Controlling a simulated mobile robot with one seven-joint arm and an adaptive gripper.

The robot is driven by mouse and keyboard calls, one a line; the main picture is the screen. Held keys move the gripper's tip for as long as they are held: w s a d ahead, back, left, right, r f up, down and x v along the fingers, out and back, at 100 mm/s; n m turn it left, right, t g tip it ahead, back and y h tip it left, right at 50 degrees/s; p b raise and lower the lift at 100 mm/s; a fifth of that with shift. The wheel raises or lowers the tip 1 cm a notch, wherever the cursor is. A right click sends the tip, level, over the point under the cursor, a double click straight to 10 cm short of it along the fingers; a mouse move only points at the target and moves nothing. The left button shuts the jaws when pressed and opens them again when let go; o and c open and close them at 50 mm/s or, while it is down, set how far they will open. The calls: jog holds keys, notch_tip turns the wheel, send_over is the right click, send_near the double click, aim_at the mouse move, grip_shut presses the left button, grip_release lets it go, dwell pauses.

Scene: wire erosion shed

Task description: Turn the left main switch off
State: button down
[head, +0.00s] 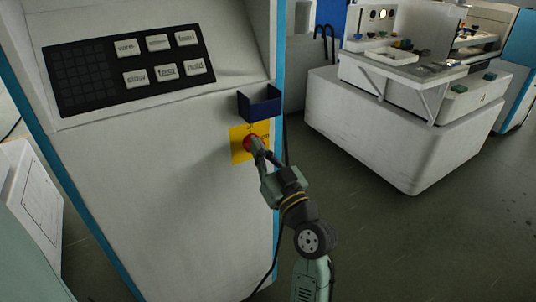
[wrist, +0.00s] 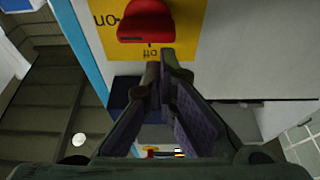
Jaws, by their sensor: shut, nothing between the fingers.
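The main switch is a red knob (head: 252,143) on a yellow plate (head: 237,150) on the front of the white machine cabinet. In the wrist view the red knob (wrist: 146,22) is at the top, cut off by the frame edge. The plate (wrist: 192,35) reads upside down there, with "on" left of the knob and "off" below it. I cannot clearly tell which mark the knob points to. My gripper (head: 258,149) is shut and empty, its fingertips at the knob. In the wrist view the fingertips (wrist: 160,72) lie beside the "off" label; contact is unclear.
A dark blue open holder (head: 259,104) juts from the cabinet just above the plate. A black panel with several labelled keys (head: 134,75) is higher up at left. A white machine (head: 400,140) stands at right, with open floor between.

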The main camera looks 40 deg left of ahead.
jog(key=shift+x, duration=0.8)
jog(key=shift+f, duration=0.1)
jog(key=shift+f+n+b, duration=0.1)
jog(key=shift+n+b, duration=0.2)
jog(key=shift+b, duration=0.45)
jog(key=shift+s+n+g+b, duration=0.2)
jog(key=shift+n+g+b, duration=0.2)
jog(key=shift+n+b, duration=0.7)
